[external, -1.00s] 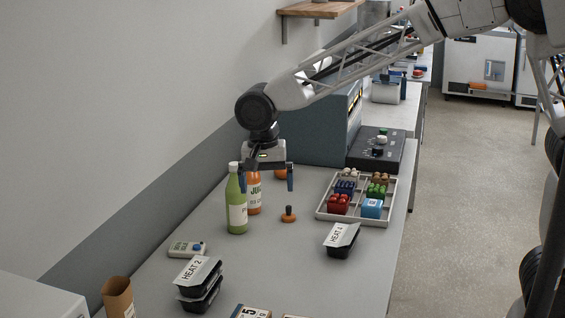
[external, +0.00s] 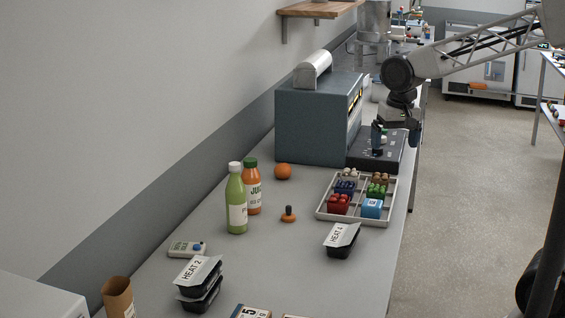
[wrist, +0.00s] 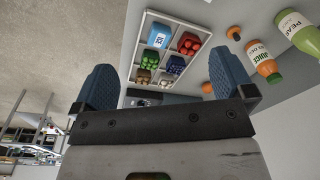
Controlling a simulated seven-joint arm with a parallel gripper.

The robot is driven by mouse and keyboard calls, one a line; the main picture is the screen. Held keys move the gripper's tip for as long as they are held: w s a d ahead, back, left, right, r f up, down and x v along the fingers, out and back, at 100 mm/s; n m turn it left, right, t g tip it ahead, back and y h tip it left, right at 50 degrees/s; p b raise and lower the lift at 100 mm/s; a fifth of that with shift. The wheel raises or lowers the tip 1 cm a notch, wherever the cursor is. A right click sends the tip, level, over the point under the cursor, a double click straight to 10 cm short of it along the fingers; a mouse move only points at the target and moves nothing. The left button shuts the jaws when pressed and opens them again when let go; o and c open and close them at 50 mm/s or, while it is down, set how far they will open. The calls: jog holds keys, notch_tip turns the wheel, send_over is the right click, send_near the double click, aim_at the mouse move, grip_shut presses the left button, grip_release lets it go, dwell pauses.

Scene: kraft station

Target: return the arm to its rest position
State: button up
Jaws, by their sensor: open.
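My gripper (external: 396,138) hangs in the external view at the right side of the counter, in front of the dark control panel (external: 362,160). Its fingers point down and stand apart with nothing between them. In the wrist view my gripper (wrist: 168,88) shows two blue fingertips spread wide. Beyond them lies the compartment tray (wrist: 196,22) with small coloured items. My arm reaches in from the upper right of the external view.
A green bottle (external: 236,200), a juice bottle (external: 252,188) and an orange (external: 283,171) stand left of the sorting tray (external: 345,218). Black meal boxes (external: 200,284) and (external: 342,241) lie nearer. A blue-grey oven (external: 312,125) stands behind.

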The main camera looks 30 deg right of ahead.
jog(key=s+d+f+n+t, duration=0.1)
jog(key=s+d+f+n, duration=0.1)
jog(key=s+d, duration=1.3)
jog(key=shift+d+f+n+t, duration=0.35)
jog(key=shift+d+f, duration=0.4)
jog(key=shift+d, duration=0.5)
